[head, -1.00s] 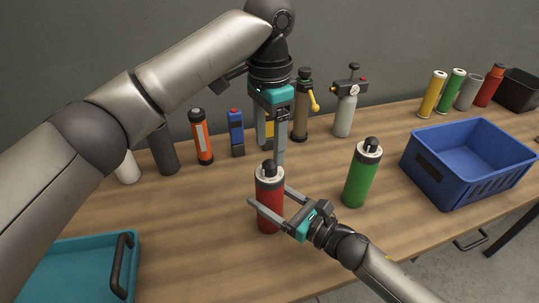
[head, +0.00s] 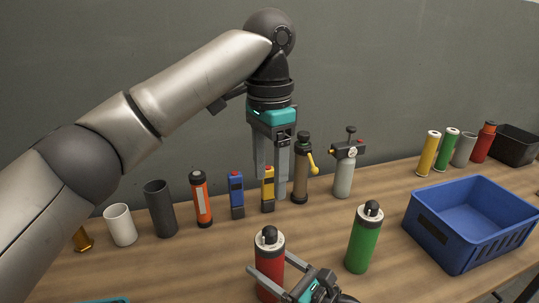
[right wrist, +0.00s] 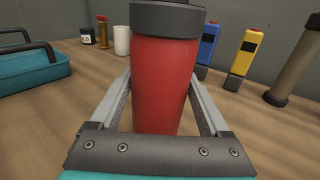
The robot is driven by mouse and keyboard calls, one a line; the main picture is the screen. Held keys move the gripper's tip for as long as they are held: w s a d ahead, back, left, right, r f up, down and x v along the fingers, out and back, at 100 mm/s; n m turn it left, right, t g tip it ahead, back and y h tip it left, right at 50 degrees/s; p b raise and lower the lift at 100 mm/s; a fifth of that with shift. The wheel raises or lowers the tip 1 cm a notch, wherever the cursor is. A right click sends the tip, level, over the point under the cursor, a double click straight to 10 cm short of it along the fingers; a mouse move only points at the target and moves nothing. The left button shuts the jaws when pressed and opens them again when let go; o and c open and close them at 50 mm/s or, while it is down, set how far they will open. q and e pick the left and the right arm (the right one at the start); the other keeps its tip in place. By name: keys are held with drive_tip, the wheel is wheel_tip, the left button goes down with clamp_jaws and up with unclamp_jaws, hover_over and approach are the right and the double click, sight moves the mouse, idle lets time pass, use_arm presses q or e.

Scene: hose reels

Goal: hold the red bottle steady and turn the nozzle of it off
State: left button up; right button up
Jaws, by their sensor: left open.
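The red bottle (head: 270,262) stands upright near the front of the table, with a dark collar and a small black nozzle (head: 269,234) on top. Which way the nozzle is turned is too small to tell. My right gripper (head: 279,282) has one finger on each side of the bottle's body and appears shut on it. The red body also fills the middle of the right wrist view (right wrist: 163,85), where its top is cut off. My left gripper (head: 271,188) points down, open and empty, above and apart from the nozzle.
A similar green bottle (head: 363,240) stands to the right, and a blue crate (head: 430,238) beyond it. Behind are a grey canister (head: 344,178), a brown cylinder (head: 300,178), a yellow device (head: 267,195), a blue device (head: 236,200) and an orange flashlight (head: 201,203). A teal tray (right wrist: 35,72) lies left.

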drive_tip(key=shift+o, duration=1.3)
